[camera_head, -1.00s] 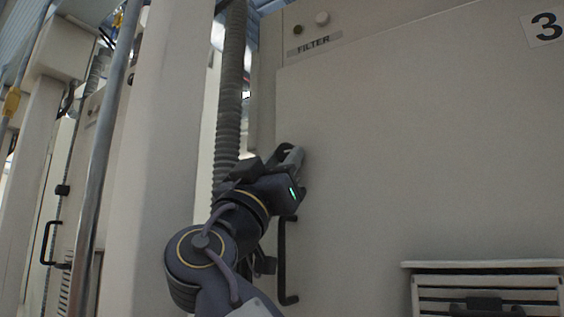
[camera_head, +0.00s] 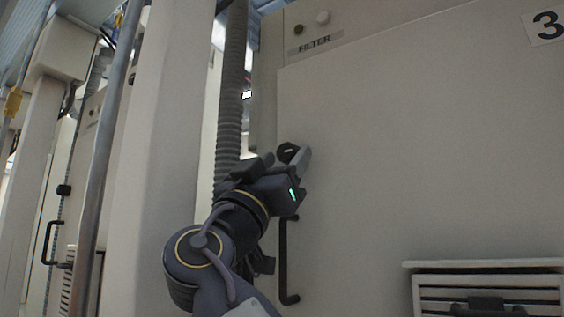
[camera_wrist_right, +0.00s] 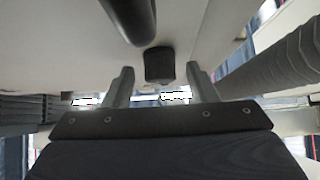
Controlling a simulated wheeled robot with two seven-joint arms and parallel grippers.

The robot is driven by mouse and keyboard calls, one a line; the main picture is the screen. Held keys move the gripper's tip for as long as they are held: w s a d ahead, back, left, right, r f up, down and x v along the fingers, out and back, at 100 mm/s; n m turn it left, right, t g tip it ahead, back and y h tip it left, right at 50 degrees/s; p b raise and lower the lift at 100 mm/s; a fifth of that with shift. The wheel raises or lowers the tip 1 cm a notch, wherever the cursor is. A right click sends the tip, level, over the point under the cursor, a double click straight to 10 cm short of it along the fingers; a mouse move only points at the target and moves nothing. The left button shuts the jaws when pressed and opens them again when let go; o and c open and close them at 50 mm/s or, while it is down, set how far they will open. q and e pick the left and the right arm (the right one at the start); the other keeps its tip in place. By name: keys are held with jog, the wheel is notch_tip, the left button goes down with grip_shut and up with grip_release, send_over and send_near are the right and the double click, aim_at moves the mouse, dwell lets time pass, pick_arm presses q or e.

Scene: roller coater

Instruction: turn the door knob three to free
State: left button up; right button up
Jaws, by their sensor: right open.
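The door is a large beige panel (camera_head: 420,150) marked with a 3 at its upper right. Its knob (camera_head: 288,152) is small, round and black with a light bar across it, near the door's left edge. My right gripper (camera_head: 284,164) is open at the knob, one finger to either side in the head view. In the right wrist view the dark knob (camera_wrist_right: 159,66) shows between and just beyond the two spread fingertips (camera_wrist_right: 160,74). I cannot tell whether a finger touches it. My left gripper is out of view.
A black bar handle (camera_head: 284,262) is on the door below the knob, partly behind my arm. A ribbed grey hose (camera_head: 230,90) and a beige post (camera_head: 160,150) stand close on the left. A louvred vent (camera_head: 488,290) is at lower right.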

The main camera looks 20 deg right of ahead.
jog(key=b+v, duration=0.4)
jog(key=v, duration=0.3)
jog(key=shift+s+a+f, duration=0.2)
jog(key=shift+f, duration=0.1)
